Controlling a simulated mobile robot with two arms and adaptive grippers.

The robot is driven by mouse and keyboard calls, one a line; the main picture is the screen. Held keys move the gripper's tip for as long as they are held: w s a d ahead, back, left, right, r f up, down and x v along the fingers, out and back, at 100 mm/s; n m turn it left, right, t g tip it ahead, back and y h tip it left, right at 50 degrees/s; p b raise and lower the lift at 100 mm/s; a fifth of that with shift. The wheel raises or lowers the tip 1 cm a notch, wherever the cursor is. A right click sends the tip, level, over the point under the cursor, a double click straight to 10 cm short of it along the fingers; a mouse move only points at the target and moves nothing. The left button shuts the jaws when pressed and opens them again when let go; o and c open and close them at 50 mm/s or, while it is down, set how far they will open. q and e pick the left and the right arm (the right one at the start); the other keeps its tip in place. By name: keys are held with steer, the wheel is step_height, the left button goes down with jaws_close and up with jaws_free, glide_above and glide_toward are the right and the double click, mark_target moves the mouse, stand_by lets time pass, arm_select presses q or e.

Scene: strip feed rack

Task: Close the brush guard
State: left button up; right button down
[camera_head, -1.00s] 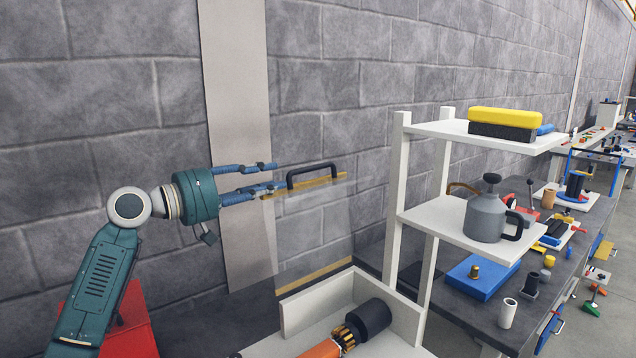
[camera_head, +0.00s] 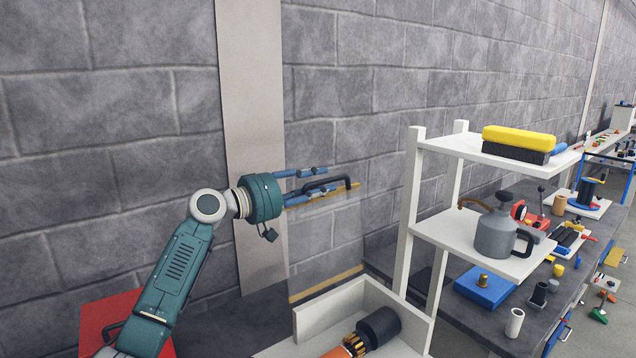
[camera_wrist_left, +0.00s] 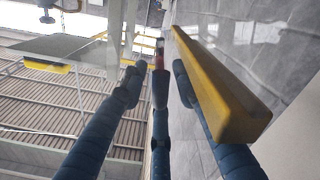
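The brush guard is a clear panel (camera_head: 326,240) with yellow edge strips and a black bar handle (camera_head: 347,181) at its top. It stands upright at the back of the white tray. My left gripper (camera_head: 328,179) is at the top edge, its fingers overlapping the handle in the head view. In the left wrist view, a yellow strip (camera_wrist_left: 215,85) runs along the right finger, and the fingers (camera_wrist_left: 157,82) are spread apart. I cannot tell whether they touch the guard. The brush (camera_head: 380,328), a black cylinder with a brass-coloured band, lies in the tray. My right gripper is not in view.
A white shelf rack (camera_head: 410,235) stands right of the guard, with a grey can (camera_head: 496,235) and a yellow-and-black block (camera_head: 518,138). A red box (camera_head: 108,312) is at lower left. A grey block wall is behind.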

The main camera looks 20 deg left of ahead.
arm_select(q)
jaws_close()
steer(key=shift+d, duration=0.1)
steer(key=shift+s+d+m, duration=0.3)
steer(key=shift+d, duration=0.1)
steer(key=s+d+f+m+b, duration=0.3)
steer(key=s+d+m, duration=0.3)
steer(key=s+d, duration=0.4)
steer(key=shift+d+f+m, duration=0.3)
steer(key=shift+d+f, duration=0.4)
steer(key=shift+d, duration=0.8)
jaws_free()
steer(key=shift+s, duration=0.1)
steer(key=shift+a, duration=0.1)
